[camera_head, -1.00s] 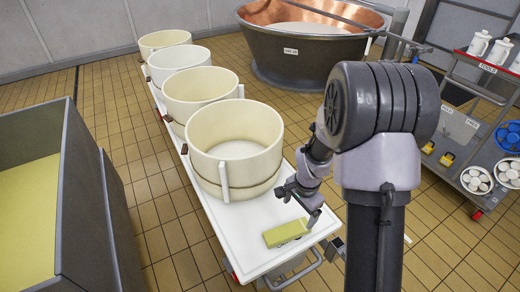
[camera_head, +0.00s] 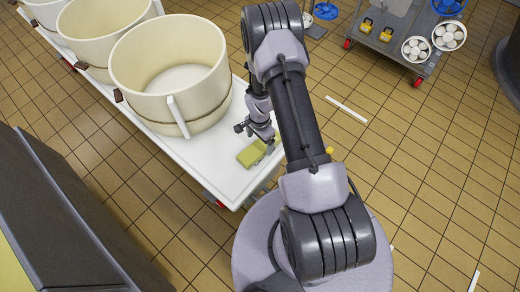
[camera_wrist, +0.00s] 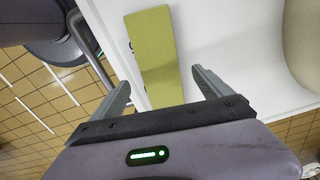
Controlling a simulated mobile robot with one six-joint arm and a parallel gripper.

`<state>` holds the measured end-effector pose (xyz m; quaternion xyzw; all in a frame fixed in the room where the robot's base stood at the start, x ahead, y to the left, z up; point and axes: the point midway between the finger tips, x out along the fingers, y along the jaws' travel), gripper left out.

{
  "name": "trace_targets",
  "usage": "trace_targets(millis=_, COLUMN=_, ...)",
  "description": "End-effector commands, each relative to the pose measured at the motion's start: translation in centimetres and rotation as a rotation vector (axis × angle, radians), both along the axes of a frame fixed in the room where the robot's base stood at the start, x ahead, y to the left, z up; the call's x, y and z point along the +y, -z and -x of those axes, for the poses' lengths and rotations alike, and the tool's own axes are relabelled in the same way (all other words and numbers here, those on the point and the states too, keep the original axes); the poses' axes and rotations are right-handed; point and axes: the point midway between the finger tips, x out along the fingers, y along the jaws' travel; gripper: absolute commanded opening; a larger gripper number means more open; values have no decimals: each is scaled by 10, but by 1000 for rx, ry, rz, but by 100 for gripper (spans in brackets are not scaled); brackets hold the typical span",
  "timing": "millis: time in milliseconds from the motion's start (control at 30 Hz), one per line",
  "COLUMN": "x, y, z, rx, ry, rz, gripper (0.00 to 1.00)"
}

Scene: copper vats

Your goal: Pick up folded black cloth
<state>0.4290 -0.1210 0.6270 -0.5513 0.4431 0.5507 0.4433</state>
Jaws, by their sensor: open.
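No folded black cloth shows in either view now. A yellow-green oblong block (camera_head: 252,153) lies on the white cart top (camera_head: 217,180) near its front end. The block also shows in the wrist view (camera_wrist: 155,50), with dark marks along its left edge. My gripper (camera_head: 262,138) is just above the block. In the wrist view my gripper (camera_wrist: 160,80) is open, with its two fingers on either side of the near part of the block in the picture. I cannot tell how high above the block the fingertips are.
Several cream tubs, the nearest (camera_head: 150,80) close to my gripper, stand on the cart. A trolley (camera_head: 390,35) with blue and white round items stands at the upper right. The tiled floor (camera_head: 420,150) between is mostly clear.

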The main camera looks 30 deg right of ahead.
Motion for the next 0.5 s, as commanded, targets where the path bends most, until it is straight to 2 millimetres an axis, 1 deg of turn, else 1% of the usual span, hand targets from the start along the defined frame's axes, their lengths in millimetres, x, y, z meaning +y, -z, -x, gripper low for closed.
trace_targets(millis=33, x=-1, y=16, z=0, rx=1, ry=1, rz=-1, gripper=89)
trace_targets(millis=133, x=-2, y=36, z=0, rx=2, ry=0, rz=-1, gripper=89)
trace_targets(millis=200, x=-2, y=40, z=0, rx=1, ry=0, rz=0, gripper=89)
trace_targets(millis=367, x=-2, y=37, z=0, rx=0, ry=0, rz=0, gripper=89)
trace_targets(millis=500, x=-2, y=37, z=0, rx=0, ry=0, rz=0, gripper=62)
